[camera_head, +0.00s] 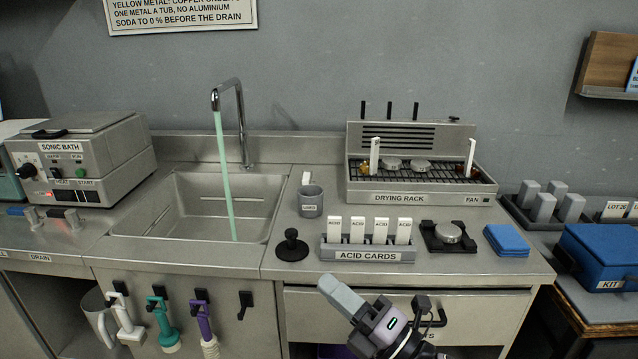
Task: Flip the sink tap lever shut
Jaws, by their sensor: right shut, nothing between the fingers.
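The chrome sink tap (242,125) stands at the back of the steel sink (183,215), with its spout curving forward over the basin. A pale green stream of water (224,175) runs from the spout into the sink. I cannot make out the tap's lever clearly. My right gripper (331,285) is shut and empty. It is in front of the counter's front edge, below the acid card holder, well to the right of the tap and nearer to me. My left gripper is not in view.
Right of the sink stand a labeled grey cup (311,202), a black knobbed stopper (291,246), the acid card holder (368,253) and the drying rack (420,190). The sonic bath (85,160) is on the left. Brushes (162,325) hang on the front below the sink.

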